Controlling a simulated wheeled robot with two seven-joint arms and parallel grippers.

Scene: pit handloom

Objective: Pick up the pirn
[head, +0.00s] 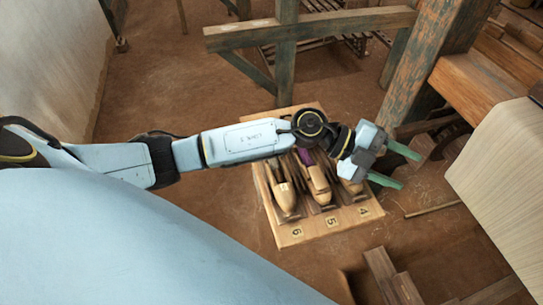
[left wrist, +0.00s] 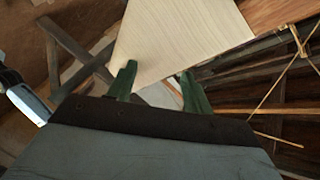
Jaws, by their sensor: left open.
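A wooden board (head: 348,216) marked 4, 5 and 6 lies on the earth floor. Boat-shaped wooden shuttles lie on it, one at 6 (head: 285,197) and one at 5 (head: 320,190). A purple patch (head: 305,157), which looks like thread on a pirn, shows at the shuttle at 5, partly hidden by my left arm. My left gripper (head: 407,169) is open and empty, above and to the right of the board, its green fingers pointing right. In the left wrist view its fingers (left wrist: 158,75) are apart with nothing between them. My right gripper is not in view.
A pale cloth or panel (head: 505,165) stands at the right and also fills the upper middle of the left wrist view (left wrist: 185,40). Wooden loom posts and beams (head: 430,60) rise at the upper right. Bare floor (head: 170,60) lies left of the board.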

